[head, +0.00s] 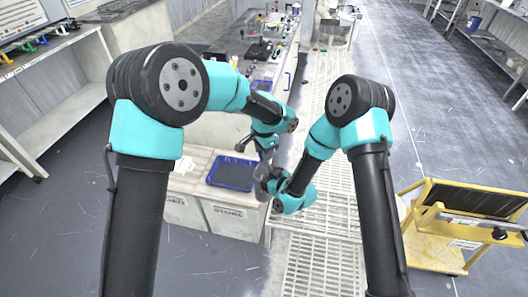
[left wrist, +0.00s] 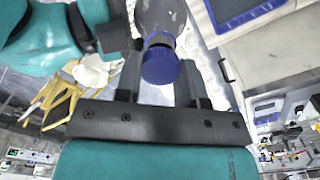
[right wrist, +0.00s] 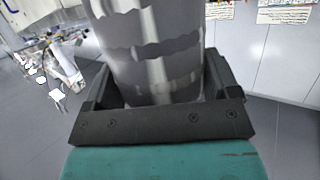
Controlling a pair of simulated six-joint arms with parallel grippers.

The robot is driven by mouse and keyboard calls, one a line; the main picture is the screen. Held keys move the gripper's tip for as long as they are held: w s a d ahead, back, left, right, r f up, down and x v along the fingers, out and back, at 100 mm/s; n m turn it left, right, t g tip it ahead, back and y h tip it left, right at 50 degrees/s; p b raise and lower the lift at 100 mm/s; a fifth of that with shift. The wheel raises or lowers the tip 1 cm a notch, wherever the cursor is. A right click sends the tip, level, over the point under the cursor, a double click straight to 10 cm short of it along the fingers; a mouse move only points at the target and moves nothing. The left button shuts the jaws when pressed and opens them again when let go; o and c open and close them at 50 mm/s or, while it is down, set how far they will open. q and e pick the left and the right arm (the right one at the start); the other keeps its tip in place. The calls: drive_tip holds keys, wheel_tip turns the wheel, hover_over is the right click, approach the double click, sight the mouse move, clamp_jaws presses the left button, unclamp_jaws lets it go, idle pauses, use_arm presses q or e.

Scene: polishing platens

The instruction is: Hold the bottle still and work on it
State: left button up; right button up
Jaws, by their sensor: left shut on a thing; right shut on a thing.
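The bottle has a grey, see-through body with darker wavy bands, seen large in the right wrist view (right wrist: 152,55), and a blue cap (left wrist: 160,66). In the left wrist view the cap sits between the fingers of my left gripper (left wrist: 158,85), which is shut on it. My right gripper (right wrist: 155,95) is shut around the bottle's body. In the head view the left gripper (head: 266,152) is just above the right gripper (head: 268,181), and the bottle between them is small and mostly hidden.
A blue tray (head: 233,172) with a dark inside lies on the white cabinet top, left of the grippers. A yellow cart (head: 440,250) stands at the right. A bench with several small items (head: 262,48) runs away at the back. White grating covers the floor below.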

use_arm(q)
drive_tip(key=shift+r, duration=2.05)
